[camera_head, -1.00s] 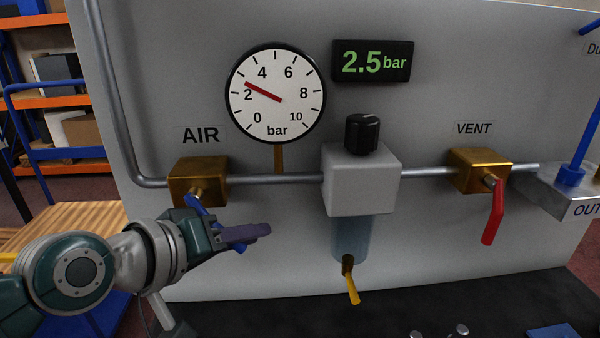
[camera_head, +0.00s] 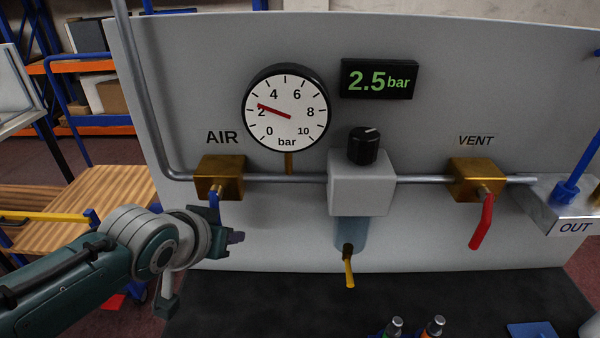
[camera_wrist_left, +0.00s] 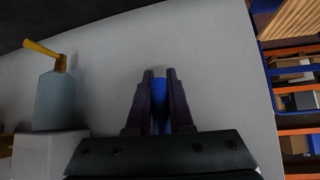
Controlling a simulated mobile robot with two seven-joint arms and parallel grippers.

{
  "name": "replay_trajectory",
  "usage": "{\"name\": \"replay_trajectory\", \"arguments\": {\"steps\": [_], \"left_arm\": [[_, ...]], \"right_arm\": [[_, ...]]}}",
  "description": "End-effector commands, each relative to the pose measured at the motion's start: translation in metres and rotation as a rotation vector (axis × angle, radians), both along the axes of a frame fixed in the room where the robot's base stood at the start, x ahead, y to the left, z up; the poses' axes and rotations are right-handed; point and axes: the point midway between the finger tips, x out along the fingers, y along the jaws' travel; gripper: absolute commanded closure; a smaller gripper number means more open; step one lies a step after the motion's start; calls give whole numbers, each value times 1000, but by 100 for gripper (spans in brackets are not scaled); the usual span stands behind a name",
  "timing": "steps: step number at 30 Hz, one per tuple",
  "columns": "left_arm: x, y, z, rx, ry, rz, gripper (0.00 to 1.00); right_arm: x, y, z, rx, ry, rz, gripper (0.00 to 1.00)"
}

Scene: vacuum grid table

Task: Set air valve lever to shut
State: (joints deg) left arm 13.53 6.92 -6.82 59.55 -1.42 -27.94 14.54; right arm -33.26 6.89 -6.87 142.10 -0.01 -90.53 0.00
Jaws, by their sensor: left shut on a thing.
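The AIR valve is a brass block (camera_head: 219,178) on the grey pipe at the left of the panel. Its blue lever (camera_head: 214,203) hangs about straight down from the valve, and its lower part is hidden behind my left gripper (camera_head: 236,238). In the left wrist view the blue lever (camera_wrist_left: 160,100) lies between the two dark fingers of my left gripper (camera_wrist_left: 160,95), which is shut on it. The gauge (camera_head: 287,107) needle points a little above 2, and the display (camera_head: 379,79) reads 2.5 bar. My right gripper is not in view.
To the right stand a grey regulator (camera_head: 360,188) with a black knob and yellow drain lever (camera_head: 349,270), then the VENT valve (camera_head: 477,181) with a red lever (camera_head: 482,222). Bottle tops (camera_head: 433,326) show at the dark bench's (camera_head: 290,305) front.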

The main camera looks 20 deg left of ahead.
Motion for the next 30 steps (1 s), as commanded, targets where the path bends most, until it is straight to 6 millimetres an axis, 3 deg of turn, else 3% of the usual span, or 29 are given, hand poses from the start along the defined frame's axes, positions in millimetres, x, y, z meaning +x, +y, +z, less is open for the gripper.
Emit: {"name": "replay_trajectory", "arguments": {"steps": [16, 17, 24, 30], "left_arm": [[0, 7, 0, 28, 7, -2, 100], [0, 7, 0, 28, 7, -2, 79], [0, 6, 0, 26, 7, -1, 52], [0, 6, 0, 26, 7, -1, 50]], "right_arm": [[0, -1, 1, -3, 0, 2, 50], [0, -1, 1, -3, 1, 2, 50], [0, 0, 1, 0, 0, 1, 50], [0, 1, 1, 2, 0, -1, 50]]}}
